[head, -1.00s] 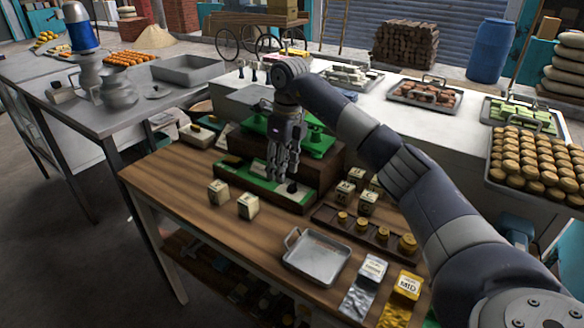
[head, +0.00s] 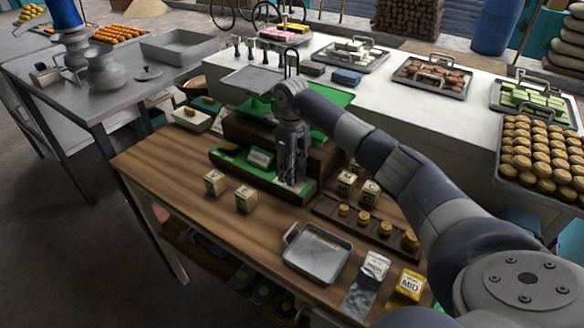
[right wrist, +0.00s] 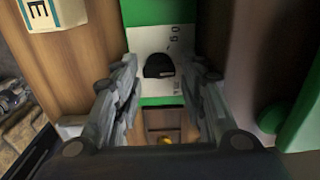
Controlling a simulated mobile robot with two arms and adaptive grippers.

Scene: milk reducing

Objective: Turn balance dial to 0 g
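The balance (head: 230,160) is green with a dark wooden base and stands at the back of the wooden table. In the right wrist view, its black dial (right wrist: 158,65) sits on a white panel (right wrist: 150,38) with printed marks, partly readable. My right gripper (head: 291,183) points down at the balance's front panel and hides the dial in the head view. In the right wrist view, its fingers (right wrist: 160,85) are apart, one on each side of the dial, with gaps and no visible contact. My left gripper is not in view.
A weight rack (head: 365,222) with brass weights and a metal tray (head: 317,252) lie in front. A white counter (head: 440,115) with goods trays stands behind. The wooden table's left front is bare.

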